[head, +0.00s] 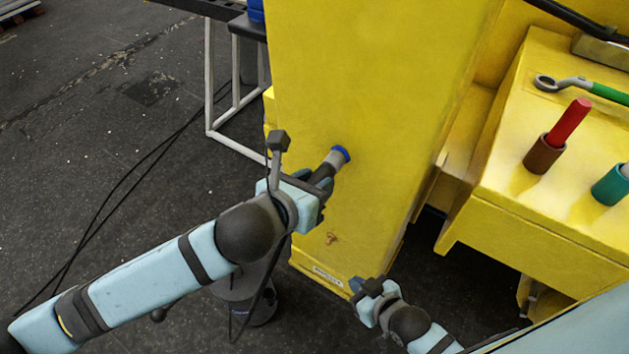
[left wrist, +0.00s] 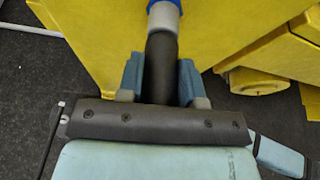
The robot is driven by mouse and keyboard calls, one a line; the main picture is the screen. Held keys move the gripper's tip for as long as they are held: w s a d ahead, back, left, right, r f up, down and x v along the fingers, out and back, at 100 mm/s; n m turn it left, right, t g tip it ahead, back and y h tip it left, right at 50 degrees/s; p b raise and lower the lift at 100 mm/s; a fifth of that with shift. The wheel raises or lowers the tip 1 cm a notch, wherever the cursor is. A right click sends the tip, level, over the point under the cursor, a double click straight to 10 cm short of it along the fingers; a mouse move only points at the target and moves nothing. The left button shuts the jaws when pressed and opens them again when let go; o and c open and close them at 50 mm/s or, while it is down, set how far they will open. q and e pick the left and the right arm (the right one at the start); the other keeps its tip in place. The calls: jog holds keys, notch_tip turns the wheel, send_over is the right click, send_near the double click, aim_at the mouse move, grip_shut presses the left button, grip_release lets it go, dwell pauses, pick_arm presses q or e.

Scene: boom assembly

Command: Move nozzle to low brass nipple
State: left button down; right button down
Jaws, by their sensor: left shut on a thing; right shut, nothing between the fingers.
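The nozzle (head: 334,160) has a dark body, a grey section and a blue ring at its far end. My left gripper (head: 320,183) is shut on its dark body, in front of the yellow boom face. In the left wrist view the nozzle (left wrist: 161,60) stands between the two blue-grey fingers, with its blue end cut off at the top edge. I cannot tell whether the blue end touches the boom. A small brass-coloured fitting (head: 331,239), likely the low nipple, sits lower on the boom face. My right gripper (head: 366,288) is shut and empty near the boom's bottom corner.
The yellow boom (head: 370,90) fills the middle. A yellow bench (head: 540,215) at the right holds a green-handled wrench (head: 595,88), a red tool in a brown holder (head: 545,155) and a teal holder (head: 610,186). Dark cables lie on the floor at left.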

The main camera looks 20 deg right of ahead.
pick_arm(q)
jog(key=shift+s+a, duration=0.1)
jog(key=shift+a, duration=0.1)
jog(key=shift+s+a+p, duration=0.5)
jog(key=shift+s+a, duration=0.2)
jog(key=shift+a, duration=0.2)
jog(key=shift+s+a+p, duration=0.45)
jog(key=shift+s+a, duration=0.25)
jog(key=shift+a, duration=0.15)
